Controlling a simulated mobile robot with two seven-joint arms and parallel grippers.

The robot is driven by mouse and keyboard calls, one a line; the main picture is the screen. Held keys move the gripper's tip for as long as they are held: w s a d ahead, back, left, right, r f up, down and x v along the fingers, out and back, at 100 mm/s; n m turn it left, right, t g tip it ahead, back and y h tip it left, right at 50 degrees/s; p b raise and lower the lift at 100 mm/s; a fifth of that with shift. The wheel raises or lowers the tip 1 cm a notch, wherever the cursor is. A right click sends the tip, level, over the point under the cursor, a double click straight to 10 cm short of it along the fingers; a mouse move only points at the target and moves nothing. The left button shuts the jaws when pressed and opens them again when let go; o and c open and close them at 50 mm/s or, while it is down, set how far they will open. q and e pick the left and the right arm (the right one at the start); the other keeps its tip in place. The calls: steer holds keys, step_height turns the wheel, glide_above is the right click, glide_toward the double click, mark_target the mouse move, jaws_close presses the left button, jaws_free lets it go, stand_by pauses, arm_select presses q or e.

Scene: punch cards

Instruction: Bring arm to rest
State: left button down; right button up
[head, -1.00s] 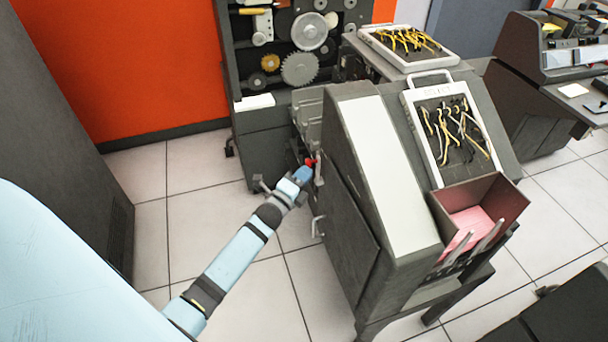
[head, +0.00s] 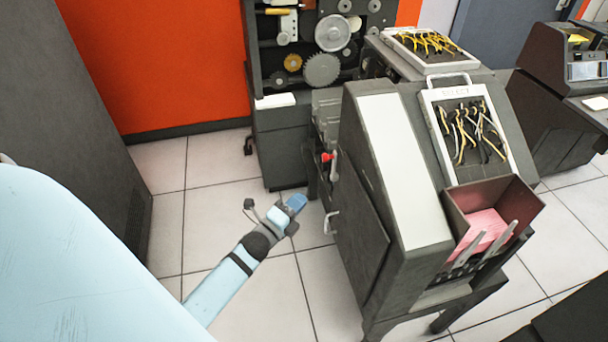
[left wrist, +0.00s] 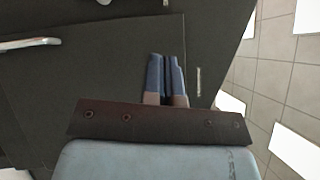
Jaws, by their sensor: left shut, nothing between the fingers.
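My left arm (head: 228,282) reaches in from the lower left of the head view. Its left gripper (head: 297,203) is shut and empty, over the floor to the left of the dark card machine (head: 358,205). The machine's red knob (head: 327,157) is above and to the right of the fingertips, apart from them. In the left wrist view the two blue fingers (left wrist: 166,78) are together with nothing held, in front of a dark panel. My right gripper is not in view.
The machine's side handle (head: 331,222) sticks out close to my gripper. A dark cabinet (head: 75,120) stands at the left. A rack with gears (head: 322,68) is behind. Pink cards (head: 483,222) lie in a brown bin at the right. Tiled floor (head: 215,215) is open between cabinet and machine.

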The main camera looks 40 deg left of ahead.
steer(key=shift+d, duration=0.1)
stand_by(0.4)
arm_select(q)
steer(key=s+d+r+n+g+h+p, duration=0.2)
steer(key=s+d+n+g+p, duration=0.6)
steer(key=s+d+n, duration=0.8)
steer(key=s+n+p, duration=0.1)
steer(key=p, duration=0.2)
steer(key=shift+s+d+n+g+h, duration=0.3)
steer(key=shift+s+d+n, duration=0.05)
steer(key=shift+n, duration=0.05)
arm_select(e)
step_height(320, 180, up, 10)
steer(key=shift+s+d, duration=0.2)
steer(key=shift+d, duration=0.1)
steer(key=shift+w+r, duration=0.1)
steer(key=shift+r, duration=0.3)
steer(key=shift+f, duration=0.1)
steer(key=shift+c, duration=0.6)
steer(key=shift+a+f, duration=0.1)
